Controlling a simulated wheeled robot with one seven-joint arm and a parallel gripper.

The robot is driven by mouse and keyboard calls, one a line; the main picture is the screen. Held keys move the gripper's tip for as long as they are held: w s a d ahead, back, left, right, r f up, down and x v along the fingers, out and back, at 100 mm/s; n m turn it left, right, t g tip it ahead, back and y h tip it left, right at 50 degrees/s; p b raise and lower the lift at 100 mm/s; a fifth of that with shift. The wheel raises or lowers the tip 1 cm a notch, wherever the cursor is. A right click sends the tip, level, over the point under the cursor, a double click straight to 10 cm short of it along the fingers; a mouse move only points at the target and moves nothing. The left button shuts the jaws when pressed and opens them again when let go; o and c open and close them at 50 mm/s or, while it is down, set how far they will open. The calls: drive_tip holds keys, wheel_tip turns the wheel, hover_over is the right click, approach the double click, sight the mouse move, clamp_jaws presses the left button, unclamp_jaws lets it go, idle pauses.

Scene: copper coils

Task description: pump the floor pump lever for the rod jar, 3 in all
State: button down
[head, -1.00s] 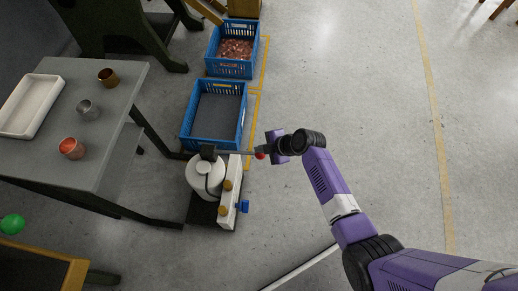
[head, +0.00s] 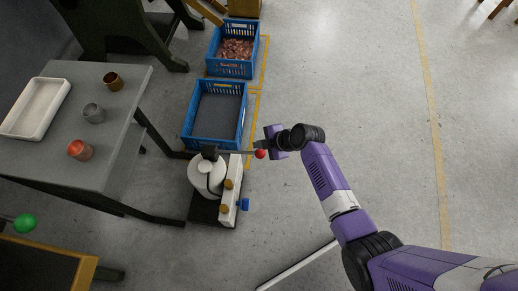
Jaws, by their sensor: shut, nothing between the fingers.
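The floor pump (head: 207,176) stands on a dark base on the floor, left of centre, with a white rounded body and a white block with brass-coloured knobs beside it. Its lever (head: 238,153) reaches right from a black head, roughly level, and ends in a red ball (head: 260,154). My gripper (head: 262,144) is shut and empty, at the lever's red end. The ball shows just below the fingers in the picture; I cannot tell whether they touch the lever. Which vessel is the rod jar is not clear.
A blue crate with a grey bottom (head: 244,118) stands just behind the pump, and another blue crate (head: 253,68) holds copper-coloured pieces. A grey table (head: 60,175) at left carries a white tray (head: 12,128) and three cups. Open floor lies to the right.

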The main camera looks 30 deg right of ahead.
drive_tip(key=shift+w+a+r+p, duration=0.1)
drive_tip(key=shift+a+r+p, duration=0.1)
drive_tip(key=shift+r+p, duration=0.9)
drive_tip(key=shift+r+b, duration=0.3)
idle(1.4)
drive_tip(key=r+p, duration=0.2)
drive_tip(key=p, duration=0.1)
drive_tip(key=r+p, duration=0.1)
drive_tip(key=p, duration=0.1)
drive_tip(key=shift+w+a+r+p, duration=0.15)
drive_tip(key=shift+w+r+p, duration=0.05)
drive_tip(key=shift+r+p, duration=0.2)
drive_tip(key=shift+f, duration=0.15)
drive_tip(key=b, duration=0.6)
hover_over(260, 152)
wheel_tip(260, 152, down, 7)
drive_tip(key=shift+a+f, duration=0.15)
drive_tip(key=shift+f+b, duration=0.65)
drive_tip(key=shift+b, duration=0.1)
drive_tip(key=shift+f, duration=0.1)
idle(1.0)
drive_tip(key=shift+d+f+b, duration=0.2)
drive_tip(key=shift+f+b, duration=0.05)
drive_tip(key=shift+b, duration=0.3)
